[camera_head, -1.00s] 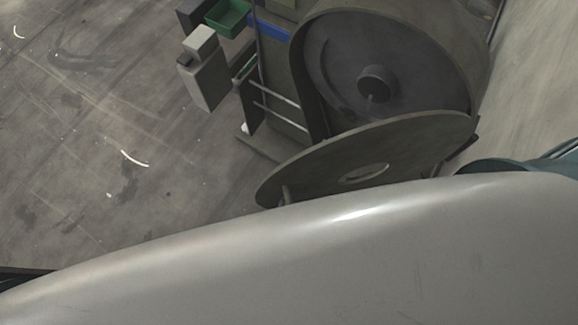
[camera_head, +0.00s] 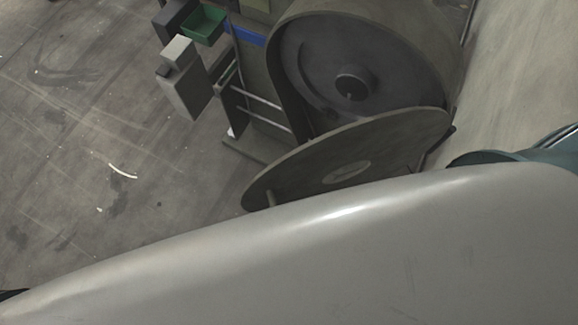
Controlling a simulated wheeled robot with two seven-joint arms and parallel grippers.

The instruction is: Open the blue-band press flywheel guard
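The press with the blue band (camera_head: 248,36) stands at top center. Its dark flywheel (camera_head: 318,85) with a round hub is uncovered inside a deep round housing. The flywheel guard (camera_head: 300,172), a grey-green disc with an oval-looking center hole, stands swung out from the housing, its right edge near the housing's lower right. A small post, perhaps a handle (camera_head: 270,198), shows at its lower left edge. A large smooth grey surface, apparently my own arm or body, fills the bottom and hides what lies below the guard. I make out neither gripper, so contact with the guard cannot be seen.
A green bin (camera_head: 205,24) and a grey box (camera_head: 186,88) stand left of the press. Pale rails (camera_head: 262,117) run along its side. Open floor (camera_head: 80,130) lies at left. A teal rounded object (camera_head: 490,157) is at the right edge.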

